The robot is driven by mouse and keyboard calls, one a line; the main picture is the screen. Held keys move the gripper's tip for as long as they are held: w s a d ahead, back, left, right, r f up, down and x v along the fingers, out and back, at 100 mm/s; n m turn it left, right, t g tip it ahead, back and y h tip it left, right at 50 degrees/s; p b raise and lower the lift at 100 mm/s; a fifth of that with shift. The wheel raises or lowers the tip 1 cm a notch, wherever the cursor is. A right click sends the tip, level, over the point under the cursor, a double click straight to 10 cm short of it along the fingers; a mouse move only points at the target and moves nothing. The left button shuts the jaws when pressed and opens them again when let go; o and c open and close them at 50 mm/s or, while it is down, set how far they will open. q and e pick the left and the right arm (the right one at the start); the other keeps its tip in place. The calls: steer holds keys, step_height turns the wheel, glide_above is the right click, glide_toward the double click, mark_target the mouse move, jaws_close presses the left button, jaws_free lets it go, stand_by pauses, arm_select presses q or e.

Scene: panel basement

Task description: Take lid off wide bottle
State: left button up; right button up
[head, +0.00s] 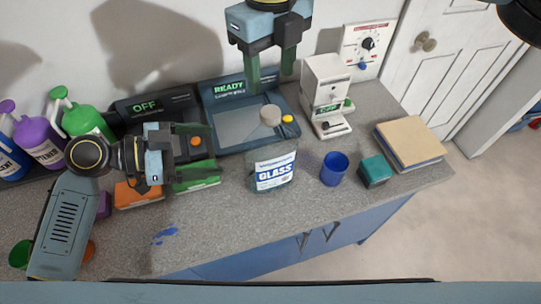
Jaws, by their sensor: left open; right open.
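A wide, clear bottle (273,168) with a white and blue label reading GLASS stands upright on the grey counter, near the middle of the head view. I cannot clearly make out a lid on its top. A round beige cap-like piece (270,115) shows behind it, at the dark tray; I cannot tell whether it is the bottle's lid. My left gripper (212,165) is open and empty, left of the bottle, with its fingers pointing right towards it. My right gripper (269,76) is open and empty, above and behind the bottle, pointing down.
A blue cup (334,169), a teal box (375,171) and a stack of boards (410,145) stand to the right. A white device (326,95) is at the back. Green (86,120) and purple (41,142) bottles stand at the left. The front counter is mostly clear.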

mark_target(263, 146)
arm_select(q)
steer(key=x, duration=1.3)
steer(key=shift+s, duration=0.1)
jaws_close()
arm_select(e)
steer(key=m, duration=0.5)
steer(key=shift+s, duration=0.1)
steer(key=m, duration=0.4)
steer(key=shift+a, duration=0.1)
steer(key=m, duration=0.8)
steer(key=shift+m, duration=0.3)
steer(key=shift+f, duration=4.05)
